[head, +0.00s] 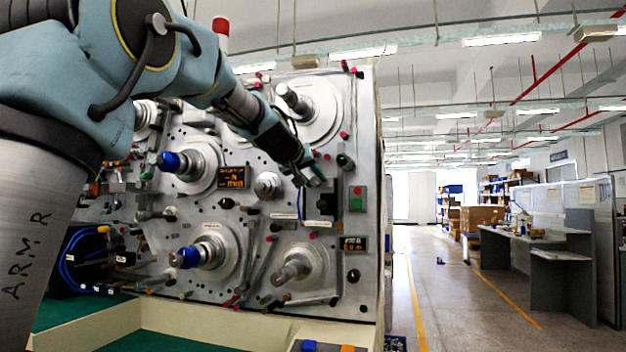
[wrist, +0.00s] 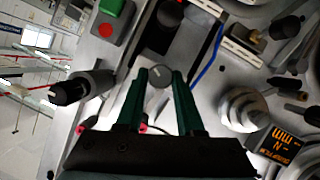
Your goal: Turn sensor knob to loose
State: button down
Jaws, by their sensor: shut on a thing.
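The sensor knob (wrist: 158,75) is a small round grey dial with a pale pointer mark, on the metal machine panel in the wrist view. My gripper (wrist: 159,76) has its two green fingers shut on the knob, one on each side. In the head view my gripper (head: 314,180) reaches down to the right part of the panel, just above a black box. The knob is hard to make out there behind the fingers.
The green and red button box (head: 357,198) is right of my gripper, and also shows in the wrist view (wrist: 108,20). A black cylinder (wrist: 82,88) sticks out nearby. Spindles (head: 295,264) and rollers crowd the panel.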

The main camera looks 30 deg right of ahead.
jog(key=shift+f, duration=0.1)
